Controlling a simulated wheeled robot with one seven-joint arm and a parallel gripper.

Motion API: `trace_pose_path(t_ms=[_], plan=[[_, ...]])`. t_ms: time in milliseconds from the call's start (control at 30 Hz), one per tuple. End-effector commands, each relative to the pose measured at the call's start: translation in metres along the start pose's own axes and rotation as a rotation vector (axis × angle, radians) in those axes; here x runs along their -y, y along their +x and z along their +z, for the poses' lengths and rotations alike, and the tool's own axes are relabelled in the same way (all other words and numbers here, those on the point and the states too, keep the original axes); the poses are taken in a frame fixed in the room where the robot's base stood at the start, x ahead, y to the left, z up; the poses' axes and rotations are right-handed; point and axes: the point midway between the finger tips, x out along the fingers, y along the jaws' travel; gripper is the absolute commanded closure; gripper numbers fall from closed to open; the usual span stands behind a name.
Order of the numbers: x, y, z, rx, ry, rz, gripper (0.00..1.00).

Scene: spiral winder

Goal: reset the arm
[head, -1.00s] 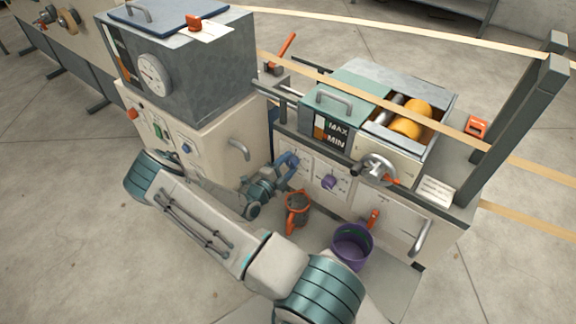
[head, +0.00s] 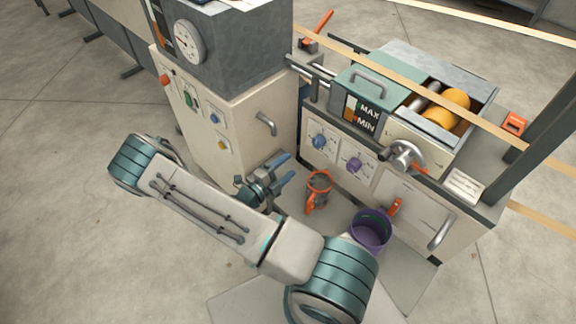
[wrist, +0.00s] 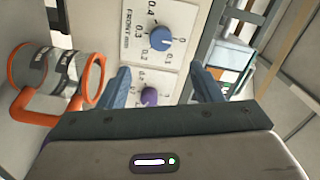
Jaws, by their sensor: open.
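My gripper (head: 279,171) is in the middle of the head view, in front of the machine's lower panel and left of the orange-rimmed jug. In the wrist view my gripper (wrist: 160,88) has its two blue fingers wide apart with nothing between them. Beyond the fingers are a blue knob (wrist: 161,39) and a purple knob (wrist: 150,96) on white dial plates. My arm crosses the lower left of the head view, with the elbow out to the left.
An orange-handled jug (head: 318,188) and a purple bucket (head: 370,230) stand below the panel. The machine (head: 345,160) carries a crank wheel (head: 403,156) and an open bin with yellow rollers (head: 446,108). A grey cabinet with a gauge (head: 189,42) stands left. Floor at lower left is clear.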

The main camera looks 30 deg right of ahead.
Motion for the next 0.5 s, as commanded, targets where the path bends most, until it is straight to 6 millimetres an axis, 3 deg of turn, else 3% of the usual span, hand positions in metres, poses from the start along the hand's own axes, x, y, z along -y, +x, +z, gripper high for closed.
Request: trace_pose_path(t_ms=[367, 500], plan=[[0.0006, 0.0004, -0.0002, -0.002, 0.004, 0.001, 0.41], [0.0092, 0.0, -0.005, -0.034, 0.069, 0.027, 0.41]])
